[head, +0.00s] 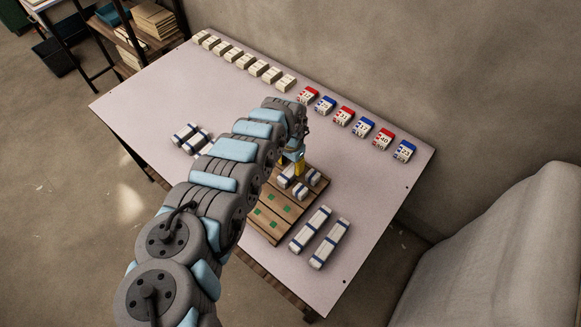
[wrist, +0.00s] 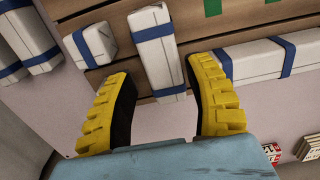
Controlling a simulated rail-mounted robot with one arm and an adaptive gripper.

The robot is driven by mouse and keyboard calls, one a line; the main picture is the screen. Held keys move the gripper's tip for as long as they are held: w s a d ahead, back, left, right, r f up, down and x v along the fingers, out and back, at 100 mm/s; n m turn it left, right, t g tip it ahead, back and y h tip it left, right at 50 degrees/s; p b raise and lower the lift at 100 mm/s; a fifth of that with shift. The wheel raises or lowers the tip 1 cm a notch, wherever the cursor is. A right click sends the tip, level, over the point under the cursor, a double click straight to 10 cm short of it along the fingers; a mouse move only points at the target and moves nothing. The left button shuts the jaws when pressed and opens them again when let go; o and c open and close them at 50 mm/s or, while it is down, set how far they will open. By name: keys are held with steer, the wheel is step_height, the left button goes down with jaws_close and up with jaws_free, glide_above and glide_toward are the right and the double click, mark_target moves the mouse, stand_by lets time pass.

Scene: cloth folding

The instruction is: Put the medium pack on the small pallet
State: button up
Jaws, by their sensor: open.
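My gripper (wrist: 160,72) has two yellow fingers spread apart and holds nothing. In the head view it (head: 299,167) is over the back end of the wooden slatted pallet (head: 258,230). In the wrist view, a white pack with blue bands, apparently the medium pack (wrist: 155,45), lies on the slats. Its near end shows between the fingertips, with a gap on both sides. A shorter pack (wrist: 92,43) lies left of it, and a long pack (wrist: 265,58) lies right, beside the right finger. My arm hides part of the pallet in the head view.
Two long banded packs (head: 310,229) lie on the table right of the pallet. Smaller packs (head: 184,133) lie to the left, partly behind my arm. Cream boxes (head: 244,63) and red and blue labelled boxes (head: 343,116) line the back edge.

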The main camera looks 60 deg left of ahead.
mark_target(290, 170)
step_height(290, 170, up, 8)
steer(key=p, duration=0.1)
stand_by(0.5)
steer(key=shift+f, duration=0.1)
